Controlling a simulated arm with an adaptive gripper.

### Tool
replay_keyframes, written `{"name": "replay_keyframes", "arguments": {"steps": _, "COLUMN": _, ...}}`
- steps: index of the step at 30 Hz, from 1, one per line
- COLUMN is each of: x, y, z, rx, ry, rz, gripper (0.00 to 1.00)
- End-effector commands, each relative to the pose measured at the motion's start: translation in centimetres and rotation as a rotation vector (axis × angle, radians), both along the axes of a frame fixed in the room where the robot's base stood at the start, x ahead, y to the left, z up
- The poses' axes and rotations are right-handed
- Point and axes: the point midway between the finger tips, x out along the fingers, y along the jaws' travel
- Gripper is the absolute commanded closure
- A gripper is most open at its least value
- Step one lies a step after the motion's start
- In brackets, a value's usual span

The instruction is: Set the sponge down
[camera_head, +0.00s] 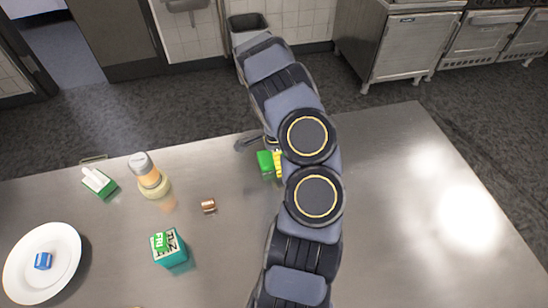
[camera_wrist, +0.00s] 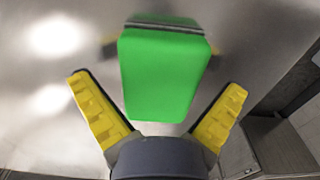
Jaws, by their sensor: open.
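The green sponge (camera_wrist: 160,75) is a green block with a dark and pale edge at its far end. In the wrist view it lies between the two yellow fingers of my gripper (camera_wrist: 159,86), with a gap on each side. My gripper is open. In the head view the green sponge (camera_head: 265,162) shows at the far part of the metal table, just left of my arm. A yellow finger of my gripper (camera_head: 278,163) shows beside it. My arm hides the rest of the gripper. The sponge appears to be on the tabletop.
The metal table (camera_head: 400,220) is clear on the right. On the left are a green-and-white item (camera_head: 99,183), a bottle (camera_head: 149,177), a small copper-coloured piece (camera_head: 208,205), a teal box (camera_head: 169,249) and a white plate (camera_head: 68,267) with a blue block (camera_head: 43,261).

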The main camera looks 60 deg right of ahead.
Motion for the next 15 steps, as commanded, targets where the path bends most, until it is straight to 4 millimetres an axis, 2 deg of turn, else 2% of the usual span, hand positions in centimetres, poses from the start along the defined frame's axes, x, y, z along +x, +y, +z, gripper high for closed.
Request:
{"name": "replay_keyframes", "arguments": {"steps": 8, "x": 0.0, "y": -0.1, "z": 0.1, "rx": -0.003, "ry": 0.000, "rz": 0.000, "gripper": 0.00}}
{"name": "replay_keyframes", "arguments": {"steps": 15, "x": 0.7, "y": -0.2, "z": 4.5, "rx": -0.006, "ry": -0.004, "rz": 0.002, "gripper": 0.00}}
